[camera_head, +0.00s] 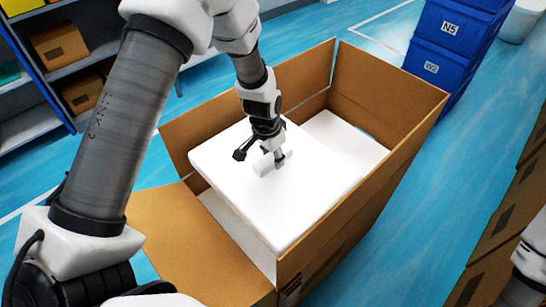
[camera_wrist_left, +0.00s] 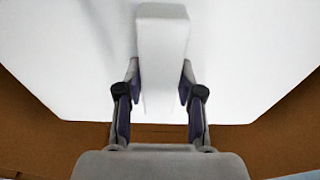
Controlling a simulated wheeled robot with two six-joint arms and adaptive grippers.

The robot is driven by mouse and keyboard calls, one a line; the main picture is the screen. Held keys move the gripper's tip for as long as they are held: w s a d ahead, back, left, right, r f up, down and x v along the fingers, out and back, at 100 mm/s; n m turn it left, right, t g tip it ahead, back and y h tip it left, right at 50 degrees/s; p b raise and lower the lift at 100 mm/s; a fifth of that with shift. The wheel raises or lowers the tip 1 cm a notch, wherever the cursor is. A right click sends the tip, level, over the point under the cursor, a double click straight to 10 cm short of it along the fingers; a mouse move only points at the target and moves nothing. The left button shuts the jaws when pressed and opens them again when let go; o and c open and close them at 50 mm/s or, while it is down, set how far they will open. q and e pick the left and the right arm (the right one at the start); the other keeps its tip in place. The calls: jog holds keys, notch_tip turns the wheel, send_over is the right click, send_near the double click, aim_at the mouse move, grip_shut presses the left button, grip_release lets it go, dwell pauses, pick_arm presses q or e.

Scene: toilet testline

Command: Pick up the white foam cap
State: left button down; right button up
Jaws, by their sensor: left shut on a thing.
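The white foam cap (camera_head: 315,195) is a flat square slab with a raised bar-shaped handle in its middle. It is in the opening of the cardboard box, turned relative to the box walls, and its left corner overlaps the box's left rim. I cannot tell whether it touches the box. My left gripper (camera_head: 277,160) points down and is shut on the cap's handle. In the left wrist view the handle (camera_wrist_left: 162,50) sits between the two fingers (camera_wrist_left: 160,92). My right gripper is not in view.
The open cardboard box (camera_head: 375,95) stands around the cap, with a flap (camera_head: 190,240) folded outward at the lower left. More white foam (camera_head: 345,140) shows inside. Blue bins (camera_head: 445,45) stand at the back right, shelves (camera_head: 60,75) at the left, and more cardboard boxes (camera_head: 505,220) at the right.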

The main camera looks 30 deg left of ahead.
pick_arm(q)
notch_tip(320, 180, up, 18)
jog(key=p, duration=1.4)
jog(key=shift+r, duration=0.15)
